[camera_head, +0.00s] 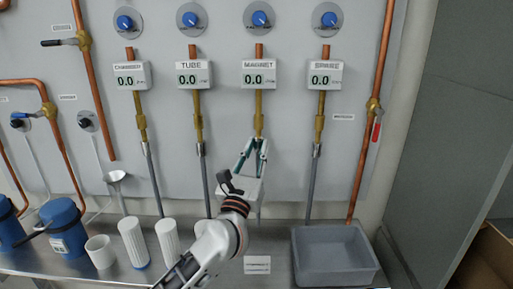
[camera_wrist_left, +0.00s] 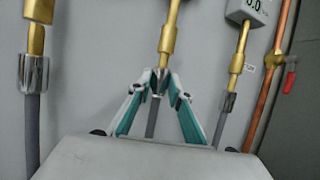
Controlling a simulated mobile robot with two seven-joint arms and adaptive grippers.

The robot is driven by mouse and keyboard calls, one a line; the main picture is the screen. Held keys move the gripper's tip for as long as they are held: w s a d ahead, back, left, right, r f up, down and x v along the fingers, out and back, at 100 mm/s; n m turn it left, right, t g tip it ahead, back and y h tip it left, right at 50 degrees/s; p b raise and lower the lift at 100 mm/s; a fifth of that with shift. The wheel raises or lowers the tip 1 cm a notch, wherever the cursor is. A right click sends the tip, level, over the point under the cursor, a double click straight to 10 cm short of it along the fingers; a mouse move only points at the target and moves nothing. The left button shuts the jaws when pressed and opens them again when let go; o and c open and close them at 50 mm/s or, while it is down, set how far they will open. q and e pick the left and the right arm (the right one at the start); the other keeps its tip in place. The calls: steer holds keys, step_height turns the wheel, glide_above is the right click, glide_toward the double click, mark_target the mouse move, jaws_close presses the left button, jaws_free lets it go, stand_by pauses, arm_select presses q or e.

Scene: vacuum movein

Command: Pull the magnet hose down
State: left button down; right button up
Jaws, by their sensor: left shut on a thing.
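The magnet hose hangs below the display labelled MAGNET (camera_head: 259,74), under a brass fitting (camera_head: 259,115). My left gripper (camera_head: 258,142) is shut on the hose's top end, just under that fitting. In the left wrist view, the gripper's fingertips (camera_wrist_left: 161,78) close around the hose's metal collar, and the grey magnet hose (camera_wrist_left: 152,118) runs down between the fingers. The brass fitting (camera_wrist_left: 167,40) is directly above, and I cannot tell whether the collar is still joined to it. My right gripper is not in view.
Neighbouring hoses hang close by on the left (camera_head: 205,175) and right (camera_head: 313,185). A grey basin (camera_head: 333,258) stands on the bench at lower right. White cylinders (camera_head: 133,243) and blue containers (camera_head: 63,228) stand at lower left. A copper pipe with a red-handled valve (camera_head: 376,130) is farther right.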

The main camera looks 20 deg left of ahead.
arm_select(q)
step_height(320, 180, down, 2)
steer(key=shift+f+b, duration=0.15)
steer(key=shift+b, duration=0.3)
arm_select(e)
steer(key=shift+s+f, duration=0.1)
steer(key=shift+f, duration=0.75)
arm_select(q)
steer(key=c, duration=1.9)
jaws_free()
steer(key=shift+o, duration=0.3)
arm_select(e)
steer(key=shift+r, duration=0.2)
arm_select(q)
steer(key=shift+s, duration=0.15)
steer(key=v, duration=1.1)
steer(key=shift+s, duration=0.4)
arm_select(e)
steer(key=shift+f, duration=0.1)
